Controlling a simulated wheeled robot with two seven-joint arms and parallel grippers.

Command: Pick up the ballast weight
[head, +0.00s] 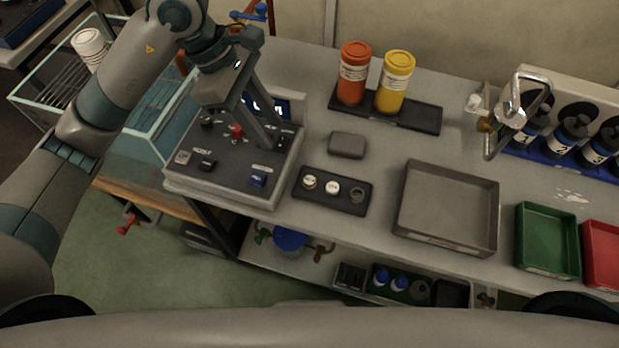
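A dark grey block with rounded edges (347,145) lies flat on the grey bench, and I take it to be the ballast weight. Nothing covers it. My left gripper (268,138) hangs over the sloped control panel (225,185), to the left of the block and apart from it. Its fingers point down to the right, and I cannot tell how far apart they are. I see nothing held in it. My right gripper is not in view.
A small black tray with round pieces (345,205) lies in front of the block. Orange (352,80) and yellow (394,82) canisters stand behind. A grey tray (445,240), green bin (546,265) and metal-framed fixture (512,112) are to the right. A glass tank (160,125) is left.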

